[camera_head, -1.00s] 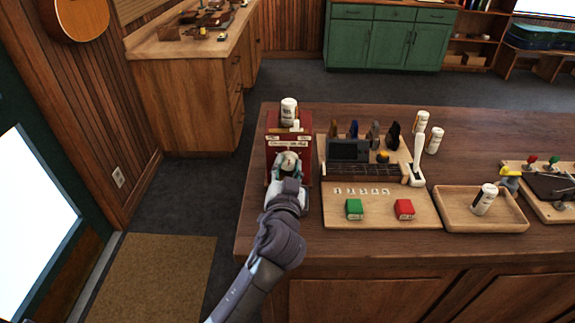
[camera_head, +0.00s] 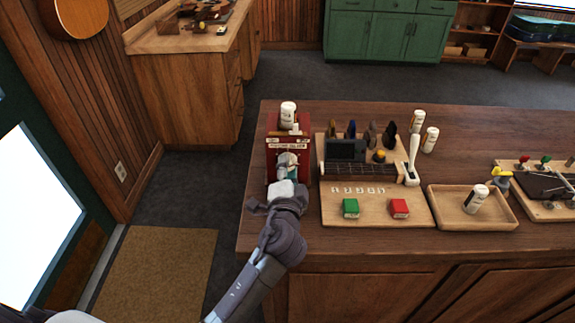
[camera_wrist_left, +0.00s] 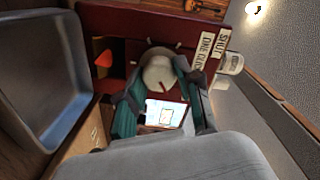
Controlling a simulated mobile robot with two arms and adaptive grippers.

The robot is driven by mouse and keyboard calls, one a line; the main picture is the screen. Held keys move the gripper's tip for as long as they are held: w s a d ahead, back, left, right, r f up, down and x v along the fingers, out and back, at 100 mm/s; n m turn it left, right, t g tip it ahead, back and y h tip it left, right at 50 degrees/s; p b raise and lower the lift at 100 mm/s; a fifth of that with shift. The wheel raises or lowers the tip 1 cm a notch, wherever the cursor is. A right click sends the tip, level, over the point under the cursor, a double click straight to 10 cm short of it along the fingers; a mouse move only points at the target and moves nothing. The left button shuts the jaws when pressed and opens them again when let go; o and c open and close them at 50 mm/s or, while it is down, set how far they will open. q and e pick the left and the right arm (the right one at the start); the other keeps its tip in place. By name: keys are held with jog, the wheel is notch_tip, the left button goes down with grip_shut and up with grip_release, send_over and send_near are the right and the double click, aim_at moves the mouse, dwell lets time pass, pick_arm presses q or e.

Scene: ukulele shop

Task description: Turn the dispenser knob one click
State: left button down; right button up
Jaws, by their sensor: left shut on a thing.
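The red dispenser (camera_head: 274,160) stands at the left end of the wooden counter, with a white bottle (camera_head: 288,113) on top. My left gripper (camera_head: 289,164) reaches its front face and hides most of the knob there. In the left wrist view the pale round knob (camera_wrist_left: 159,72) with a red pointer mark sits between the two teal-padded fingers of my left gripper (camera_wrist_left: 158,95), which is shut on it. Labels reading "SHUT" and "ONE CLICK" (camera_wrist_left: 204,50) are beside the knob. My right gripper is not in view.
Right of the dispenser lies a wooden board (camera_head: 375,213) with a green block (camera_head: 350,208) and a red block (camera_head: 400,208). A wooden tray (camera_head: 445,208) holding a white bottle (camera_head: 477,198) is further right. The floor left of the counter is clear, with a brown mat (camera_head: 155,270).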

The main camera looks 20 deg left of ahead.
pick_arm(q)
jog(key=shift+w+r+m, duration=0.1)
jog(key=shift+r+m, duration=0.3)
jog(key=c, duration=1.1)
grip_release()
jog(key=shift+o, duration=1.3)
jog(key=shift+f, duration=0.1)
jog(key=shift+o, duration=0.4)
jog(key=shift+w+f, duration=0.15)
jog(key=shift+f, duration=0.05)
jog(key=v, duration=1.2)
